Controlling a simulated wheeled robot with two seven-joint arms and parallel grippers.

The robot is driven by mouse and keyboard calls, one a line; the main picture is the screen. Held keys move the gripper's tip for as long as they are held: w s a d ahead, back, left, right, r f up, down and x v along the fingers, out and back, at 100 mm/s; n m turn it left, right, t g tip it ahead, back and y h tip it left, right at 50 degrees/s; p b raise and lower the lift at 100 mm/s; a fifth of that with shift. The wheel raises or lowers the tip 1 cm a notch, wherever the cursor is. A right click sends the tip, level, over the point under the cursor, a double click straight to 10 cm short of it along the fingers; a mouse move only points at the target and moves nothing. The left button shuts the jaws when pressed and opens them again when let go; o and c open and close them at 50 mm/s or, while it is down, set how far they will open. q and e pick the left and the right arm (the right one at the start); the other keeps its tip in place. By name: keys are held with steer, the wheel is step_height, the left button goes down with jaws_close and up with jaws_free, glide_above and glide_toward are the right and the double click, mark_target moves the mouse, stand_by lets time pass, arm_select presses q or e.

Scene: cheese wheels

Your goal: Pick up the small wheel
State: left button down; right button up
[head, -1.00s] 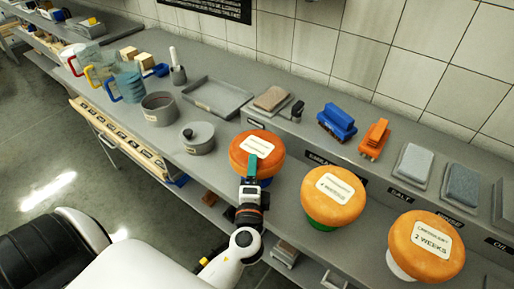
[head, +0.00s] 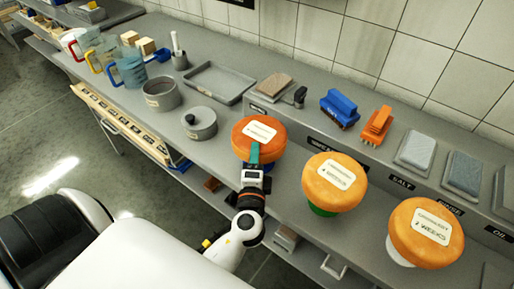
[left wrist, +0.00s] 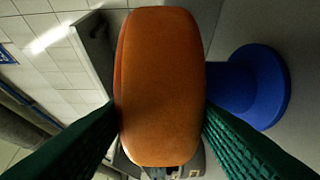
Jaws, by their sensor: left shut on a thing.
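The small wheel (head: 259,132) is a dark orange cheese with a pale label. It is the leftmost of three wheels on the grey counter (head: 225,165) in the head view. My left gripper (head: 255,152), with green fingers, is shut on its near side. In the left wrist view the small wheel (left wrist: 160,85) fills the space between the two ridged green fingers (left wrist: 160,115). A blue stand (left wrist: 258,87) lies beyond its lower face; I cannot tell whether they still touch. My right gripper is out of view.
Two lighter orange wheels, one on a green stand (head: 334,183) and one on a white stand (head: 426,232), stand to the right. A blue brush (head: 339,108) and an orange brush (head: 376,125) sit on the raised shelf behind.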

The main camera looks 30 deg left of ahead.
arm_select(q)
step_height(320, 180, up, 10)
steer(key=shift+f+p, duration=0.1)
steer(key=shift+p, duration=0.75)
steer(key=shift+r+p, duration=0.3)
steer(key=shift+r, duration=0.3)
steer(key=shift+r+p, duration=1.15)
steer(key=shift+r, duration=0.05)
